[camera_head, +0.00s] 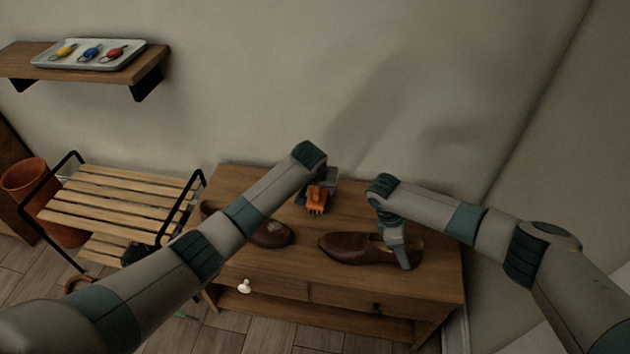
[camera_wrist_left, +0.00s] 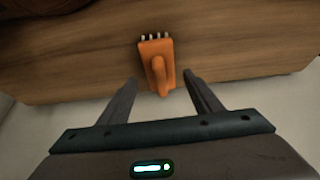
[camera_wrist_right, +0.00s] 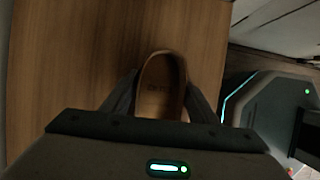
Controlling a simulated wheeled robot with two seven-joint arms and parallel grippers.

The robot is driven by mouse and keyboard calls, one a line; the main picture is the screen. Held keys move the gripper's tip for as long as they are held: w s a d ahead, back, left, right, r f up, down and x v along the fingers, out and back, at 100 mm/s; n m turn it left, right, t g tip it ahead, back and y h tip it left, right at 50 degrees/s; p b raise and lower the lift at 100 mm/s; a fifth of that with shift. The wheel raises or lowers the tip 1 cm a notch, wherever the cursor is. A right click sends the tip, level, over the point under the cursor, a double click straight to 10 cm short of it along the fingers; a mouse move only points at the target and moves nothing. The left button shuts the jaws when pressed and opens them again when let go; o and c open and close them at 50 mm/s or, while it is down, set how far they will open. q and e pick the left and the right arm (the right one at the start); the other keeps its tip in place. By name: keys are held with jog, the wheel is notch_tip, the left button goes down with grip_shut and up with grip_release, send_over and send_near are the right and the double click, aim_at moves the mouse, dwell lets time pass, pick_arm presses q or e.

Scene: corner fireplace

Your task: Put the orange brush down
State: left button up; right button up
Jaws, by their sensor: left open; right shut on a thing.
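The orange brush (camera_head: 317,197) is at the back of the wooden cabinet top, near the wall. In the left wrist view the brush (camera_wrist_left: 158,62) has its handle toward me and white bristle tips on its far side. My left gripper (camera_wrist_left: 162,84) is open, with one finger on each side of the brush's handle end and visible gaps between. My right gripper (camera_head: 398,262) is shut on the heel end of the right brown shoe (camera_head: 345,248), which lies on the cabinet top. The shoe's opening (camera_wrist_right: 160,88) shows between its fingers in the right wrist view.
A second brown shoe (camera_head: 275,234) sits on the cabinet (camera_head: 440,268) partly behind my left arm. A slatted rack (camera_head: 110,205) and an orange pot (camera_head: 25,176) stand at the left. A wall shelf (camera_head: 152,62) bears a tray (camera_head: 40,62) with several coloured items.

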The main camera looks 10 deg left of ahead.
pick_arm(q)
jog(key=v, duration=0.6)
jog(key=shift+s+r, duration=0.1)
dwell(0.6)
pick_arm(e)
jog(key=o, duration=1.4)
jog(key=o, duration=0.6)
jog(key=shift+c, duration=0.2)
jog(key=v, duration=1.2)
